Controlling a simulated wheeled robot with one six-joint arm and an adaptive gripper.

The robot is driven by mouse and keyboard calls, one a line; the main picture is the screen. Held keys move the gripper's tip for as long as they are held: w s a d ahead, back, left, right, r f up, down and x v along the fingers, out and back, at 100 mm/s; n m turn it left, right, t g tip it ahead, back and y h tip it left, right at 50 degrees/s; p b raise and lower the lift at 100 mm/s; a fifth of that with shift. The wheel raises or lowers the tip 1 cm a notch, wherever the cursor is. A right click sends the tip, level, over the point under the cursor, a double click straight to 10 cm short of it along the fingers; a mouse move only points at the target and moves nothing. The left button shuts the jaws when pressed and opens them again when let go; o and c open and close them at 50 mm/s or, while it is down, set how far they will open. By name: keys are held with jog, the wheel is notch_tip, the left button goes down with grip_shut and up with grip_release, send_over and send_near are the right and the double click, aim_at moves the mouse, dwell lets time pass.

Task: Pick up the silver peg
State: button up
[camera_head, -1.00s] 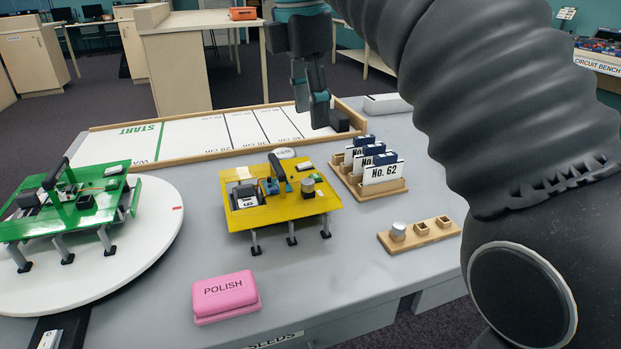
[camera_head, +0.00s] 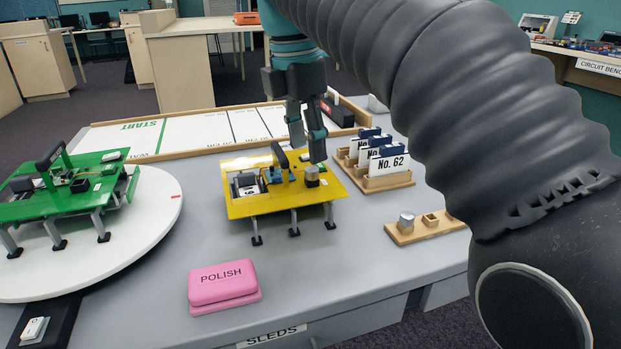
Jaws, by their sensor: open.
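A silver peg (camera_head: 407,219) stands in the left socket of a small wooden block (camera_head: 428,233) at the right of the table. Another small peg-like piece (camera_head: 312,173), greyish with a dark base, sits on the right part of the yellow sled (camera_head: 262,206); its exact colour is hard to tell. My gripper (camera_head: 307,146) points down above the back right of the yellow sled, near this piece in the picture. Its two fingers are apart with nothing between them. The gap in height is hard to judge.
A wooden rack (camera_head: 388,182) with number cards stands right of the yellow sled. A green sled (camera_head: 65,195) sits on a white turntable (camera_head: 140,250) at left. A pink polish block (camera_head: 222,284) lies in front. A framed white track (camera_head: 200,132) runs behind.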

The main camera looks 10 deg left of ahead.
aim_at(312, 169)
jog(key=f, duration=0.1)
jog(key=f+b, duration=0.1)
jog(key=f, duration=0.2)
jog(key=shift+w+d+f, duration=0.2)
jog(key=shift+w+d, duration=0.05)
jog(key=shift+w, duration=0.05)
jog(key=c, duration=0.9)
